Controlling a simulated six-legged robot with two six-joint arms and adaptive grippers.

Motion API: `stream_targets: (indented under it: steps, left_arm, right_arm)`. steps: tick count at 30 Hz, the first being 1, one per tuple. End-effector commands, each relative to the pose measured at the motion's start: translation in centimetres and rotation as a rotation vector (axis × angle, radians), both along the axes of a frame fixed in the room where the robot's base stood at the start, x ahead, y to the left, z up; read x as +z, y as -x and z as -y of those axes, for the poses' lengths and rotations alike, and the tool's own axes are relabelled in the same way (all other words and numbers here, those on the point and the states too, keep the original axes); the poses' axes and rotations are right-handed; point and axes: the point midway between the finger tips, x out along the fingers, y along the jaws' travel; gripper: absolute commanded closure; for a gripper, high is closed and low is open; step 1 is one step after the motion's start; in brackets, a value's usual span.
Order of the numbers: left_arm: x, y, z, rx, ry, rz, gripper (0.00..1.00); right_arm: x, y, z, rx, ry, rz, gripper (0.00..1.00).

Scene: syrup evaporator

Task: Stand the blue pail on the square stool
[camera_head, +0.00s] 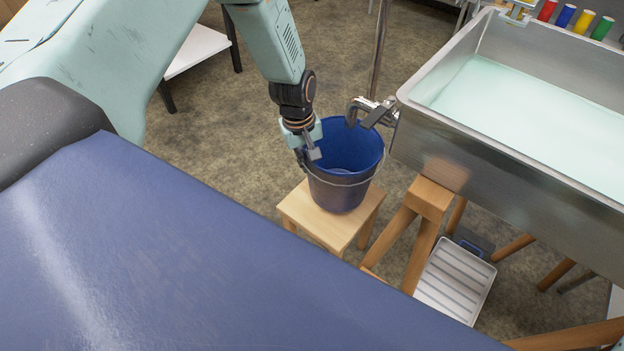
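The blue pail (345,185) is upright over the square stool (297,207), a pale wooden one. Its base appears to rest on the stool top, within the edges. Its wire handle hangs down around the near side. My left gripper (306,152) is at the pail's left rim, with one finger inside the wall and one outside. It looks shut on the rim, though the contact itself is partly hidden. My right gripper is out of view.
A metal spout (371,111) juts from the corner of the steel evaporator pan (500,165) near the pail's far right rim. Wooden legs (420,220) stand close right of the stool. A white ribbed tray (455,280) lies below. A white table (197,48) is at upper left.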

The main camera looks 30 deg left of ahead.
Motion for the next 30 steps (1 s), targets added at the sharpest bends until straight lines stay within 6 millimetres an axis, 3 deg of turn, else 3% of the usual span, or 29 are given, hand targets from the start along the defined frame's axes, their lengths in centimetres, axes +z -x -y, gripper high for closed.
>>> stream_targets:
  steps: [11, 24, 30]
  left_arm:
    - [-4.8, -0.3, 0.2, 0.000, -0.001, 0.002, 1.00]
    - [-5.2, -0.4, 0.4, -0.001, -0.001, 0.002, 1.00]
    - [-5.1, -0.3, 0.4, -0.001, -0.001, 0.001, 0.81]
  right_arm:
    - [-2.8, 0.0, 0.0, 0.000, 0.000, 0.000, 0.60]
    - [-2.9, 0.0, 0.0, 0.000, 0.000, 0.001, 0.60]
    - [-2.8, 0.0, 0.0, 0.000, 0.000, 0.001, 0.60]
